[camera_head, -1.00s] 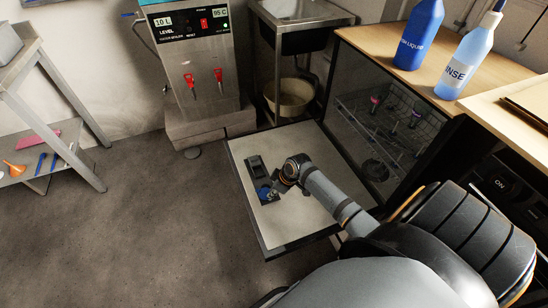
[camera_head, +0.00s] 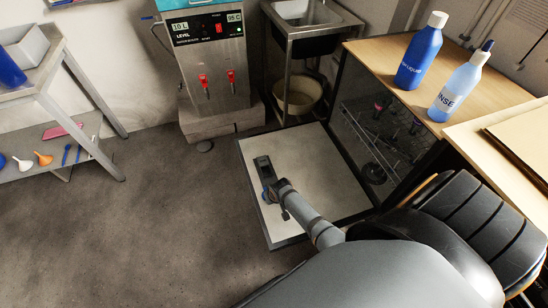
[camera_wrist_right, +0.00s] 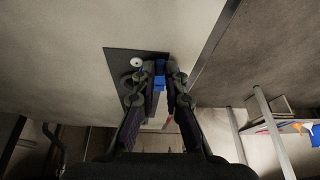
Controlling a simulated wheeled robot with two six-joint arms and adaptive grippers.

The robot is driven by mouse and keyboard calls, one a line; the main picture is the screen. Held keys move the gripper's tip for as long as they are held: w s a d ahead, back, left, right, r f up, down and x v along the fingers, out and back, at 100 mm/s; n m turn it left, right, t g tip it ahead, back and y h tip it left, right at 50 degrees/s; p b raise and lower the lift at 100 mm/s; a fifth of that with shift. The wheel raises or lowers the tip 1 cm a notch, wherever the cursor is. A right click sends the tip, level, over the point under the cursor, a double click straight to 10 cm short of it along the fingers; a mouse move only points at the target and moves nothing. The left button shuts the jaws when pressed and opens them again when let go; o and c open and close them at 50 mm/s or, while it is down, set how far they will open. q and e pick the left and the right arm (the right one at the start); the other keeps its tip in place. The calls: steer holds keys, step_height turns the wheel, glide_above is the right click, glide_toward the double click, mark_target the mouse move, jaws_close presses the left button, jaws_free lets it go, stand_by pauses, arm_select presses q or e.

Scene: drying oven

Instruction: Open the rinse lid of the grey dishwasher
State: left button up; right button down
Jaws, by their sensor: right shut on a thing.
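The grey dishwasher's door (camera_head: 325,185) is lowered flat, its pale inner face upward. A dark dispenser panel (camera_head: 263,165) is set in it near the left edge; it also shows in the wrist view (camera_wrist_right: 117,62). My right gripper (camera_head: 277,191) is at the near end of this panel. In the wrist view its fingers (camera_wrist_right: 164,76) are closed around a small blue part (camera_wrist_right: 160,68), which looks like the rinse lid. The fingers hide much of it, and I cannot tell whether it is raised. My left gripper is not in view.
A blue bottle (camera_head: 421,52) and a light-blue rinse bottle (camera_head: 460,84) stand on the wooden counter (camera_head: 380,58). A water boiler (camera_head: 208,62) stands behind the door. A metal shelf (camera_head: 62,92) is at the left. The floor (camera_head: 170,220) between is clear.

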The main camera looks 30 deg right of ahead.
steer(key=shift+w+a+m+p, duration=0.1)
steer(key=shift+a+m+p, duration=0.3)
steer(key=shift+m, duration=0.3)
steer(key=shift+h, duration=0.3)
steer(key=c, duration=1.4)
jaws_free()
steer(key=v, duration=1.2)
